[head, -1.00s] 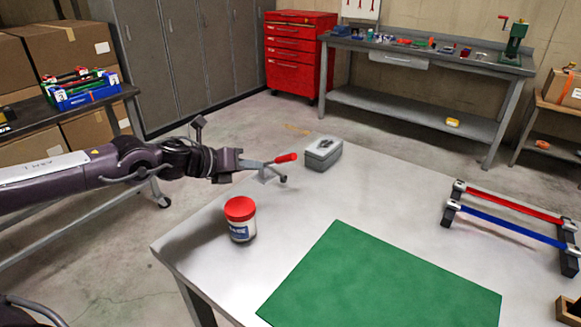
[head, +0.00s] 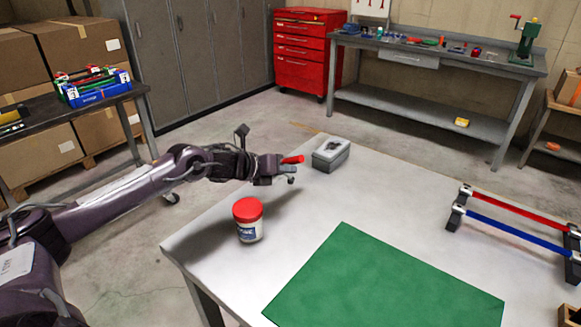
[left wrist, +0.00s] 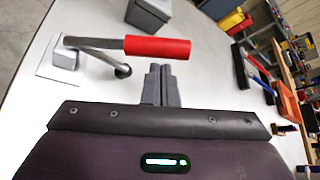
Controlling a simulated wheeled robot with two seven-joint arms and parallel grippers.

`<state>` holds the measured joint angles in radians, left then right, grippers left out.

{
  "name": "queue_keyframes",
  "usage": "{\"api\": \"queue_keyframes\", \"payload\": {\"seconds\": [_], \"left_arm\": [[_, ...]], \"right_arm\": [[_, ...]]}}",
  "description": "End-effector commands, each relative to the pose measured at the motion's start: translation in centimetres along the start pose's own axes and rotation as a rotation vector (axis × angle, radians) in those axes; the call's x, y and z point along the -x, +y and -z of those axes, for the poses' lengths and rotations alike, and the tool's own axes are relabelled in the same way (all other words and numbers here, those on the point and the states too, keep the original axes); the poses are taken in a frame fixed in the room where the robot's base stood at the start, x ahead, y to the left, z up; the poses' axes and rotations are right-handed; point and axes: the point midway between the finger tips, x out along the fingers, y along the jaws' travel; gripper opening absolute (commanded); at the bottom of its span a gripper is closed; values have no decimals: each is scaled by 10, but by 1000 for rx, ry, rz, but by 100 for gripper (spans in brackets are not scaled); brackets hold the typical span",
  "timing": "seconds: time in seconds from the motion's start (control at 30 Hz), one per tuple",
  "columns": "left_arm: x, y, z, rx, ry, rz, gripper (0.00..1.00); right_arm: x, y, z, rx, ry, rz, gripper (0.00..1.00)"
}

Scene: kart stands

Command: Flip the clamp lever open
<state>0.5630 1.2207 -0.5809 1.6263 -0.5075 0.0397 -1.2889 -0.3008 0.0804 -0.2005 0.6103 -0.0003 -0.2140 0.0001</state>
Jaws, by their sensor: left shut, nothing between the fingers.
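The toggle clamp has a red-handled lever (head: 292,160) near the far left edge of the table. In the left wrist view the red grip (left wrist: 157,47) points right on a grey metal arm, with the clamp's base plate (left wrist: 58,72) at left. A small dark-tipped spindle hangs from the arm. My left gripper (head: 283,171) is shut and empty, close beside the lever, and hides much of the clamp in the head view. Its fingertips (left wrist: 161,72) show just below the red grip in the left wrist view; I cannot tell whether they touch. My right gripper is not in view.
A grey box (head: 330,155) stands just beyond the clamp. A red-lidded jar (head: 248,220) stands nearer on the table (head: 390,195). A green mat (head: 385,280) lies in front, and a rack with red and blue bars (head: 515,230) stands at right. The table's middle is clear.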

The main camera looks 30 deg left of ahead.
Motion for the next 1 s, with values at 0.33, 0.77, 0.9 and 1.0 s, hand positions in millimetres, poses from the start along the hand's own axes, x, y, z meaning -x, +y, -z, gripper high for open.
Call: {"api": "queue_keyframes", "payload": {"seconds": [0.33,0.77,0.9,1.0], "left_arm": [[-15,0,0,-2,1,-1,0],[-13,0,-2,22,1,13,0],[-12,-1,-4,46,2,27,0],[-11,-1,-5,58,1,34,0]], "right_arm": [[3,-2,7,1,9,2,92],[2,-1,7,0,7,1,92],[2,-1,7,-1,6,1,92],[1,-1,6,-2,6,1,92]]}}
